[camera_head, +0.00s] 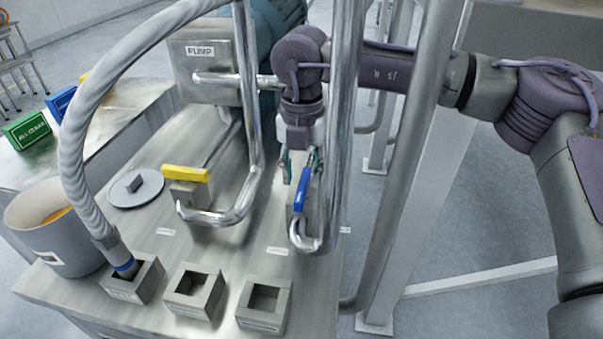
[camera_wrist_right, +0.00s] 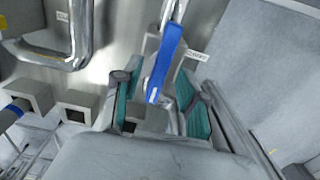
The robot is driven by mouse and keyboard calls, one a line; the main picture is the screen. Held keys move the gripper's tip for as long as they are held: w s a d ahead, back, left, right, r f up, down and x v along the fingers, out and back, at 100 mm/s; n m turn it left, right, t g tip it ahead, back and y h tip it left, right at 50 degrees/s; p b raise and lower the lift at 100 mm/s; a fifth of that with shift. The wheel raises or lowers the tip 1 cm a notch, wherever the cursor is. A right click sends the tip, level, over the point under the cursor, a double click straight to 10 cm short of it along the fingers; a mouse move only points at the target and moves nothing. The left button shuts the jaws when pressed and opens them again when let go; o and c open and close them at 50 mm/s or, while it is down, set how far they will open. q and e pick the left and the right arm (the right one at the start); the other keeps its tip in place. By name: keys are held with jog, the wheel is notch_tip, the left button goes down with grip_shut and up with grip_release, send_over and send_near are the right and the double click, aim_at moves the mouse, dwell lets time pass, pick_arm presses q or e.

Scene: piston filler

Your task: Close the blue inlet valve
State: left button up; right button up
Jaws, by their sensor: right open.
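The blue inlet valve handle (camera_head: 302,191) sits on a grey valve block at the right side of the steel table. It runs roughly in line with its pipe. In the right wrist view the blue handle (camera_wrist_right: 166,58) slants down, with its near end between the teal finger pads. My right gripper (camera_head: 298,165) is open and reaches the handle from behind in the head view. In the wrist view its fingers (camera_wrist_right: 157,92) stand on both sides of the handle, with gaps visible. My left gripper is not in view.
A bent steel pipe (camera_head: 245,110) and another close to my right gripper rise from the valves. The yellow valve handle (camera_head: 186,173) is to the left. The pump box (camera_head: 208,75) stands behind. Square sockets, one holding the hose (camera_head: 75,150), line the front edge.

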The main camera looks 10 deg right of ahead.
jog(key=shift+d+f, duration=0.1)
jog(key=shift+f, duration=1)
grip_shut()
